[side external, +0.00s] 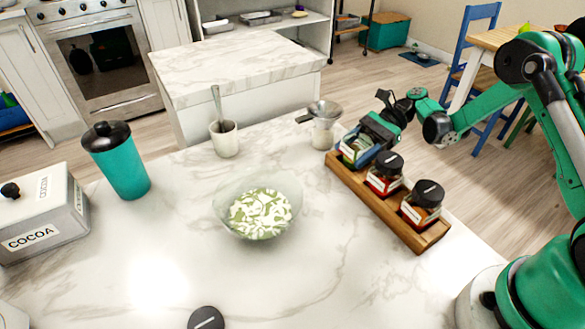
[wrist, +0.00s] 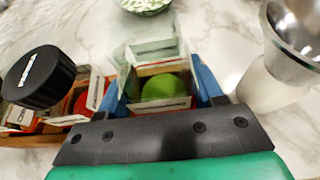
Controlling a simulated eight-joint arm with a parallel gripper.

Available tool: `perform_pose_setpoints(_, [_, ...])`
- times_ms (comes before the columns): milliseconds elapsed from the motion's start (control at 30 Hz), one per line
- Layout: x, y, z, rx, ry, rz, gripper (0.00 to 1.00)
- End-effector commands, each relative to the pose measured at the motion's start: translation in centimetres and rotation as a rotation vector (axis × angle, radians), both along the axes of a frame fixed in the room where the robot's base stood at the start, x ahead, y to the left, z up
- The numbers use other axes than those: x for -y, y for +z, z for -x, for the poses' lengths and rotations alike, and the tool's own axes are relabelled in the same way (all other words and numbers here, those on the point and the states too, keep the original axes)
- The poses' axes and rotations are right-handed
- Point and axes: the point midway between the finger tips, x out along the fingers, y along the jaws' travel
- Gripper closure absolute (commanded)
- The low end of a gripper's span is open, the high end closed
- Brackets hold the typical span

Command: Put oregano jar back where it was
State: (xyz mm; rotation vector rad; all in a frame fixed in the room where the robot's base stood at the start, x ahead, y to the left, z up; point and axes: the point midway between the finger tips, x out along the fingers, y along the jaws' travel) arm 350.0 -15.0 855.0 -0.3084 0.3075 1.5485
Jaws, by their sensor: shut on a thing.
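My gripper (side external: 362,148) is shut on a lidless glass jar with green contents (side external: 350,150), which I take for the oregano jar. In the wrist view the jar (wrist: 162,88) sits between the blue fingers (wrist: 160,82), with its open top and green inside facing the camera. The jar is at the far left end of the wooden rack (side external: 428,238), at or just over that end place. I cannot tell whether its base rests on the wood; the fingers hide part of it.
Two black-lidded jars, one red (side external: 384,176) and one orange-red (side external: 422,206), stand in the rack. A metal-topped container (side external: 324,132) stands close beside its far end. A glass bowl (side external: 258,205) and a cup (side external: 224,140) are left. A black lid (side external: 206,318) shows at the front edge.

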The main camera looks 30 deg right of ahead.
Motion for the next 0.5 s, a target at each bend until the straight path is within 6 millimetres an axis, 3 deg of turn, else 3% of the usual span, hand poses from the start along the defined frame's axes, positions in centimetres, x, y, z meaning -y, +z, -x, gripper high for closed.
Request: perform_pose_setpoints(500, [0.0, -0.48, -0.01, 0.0, 0.0, 0.0, 1.0])
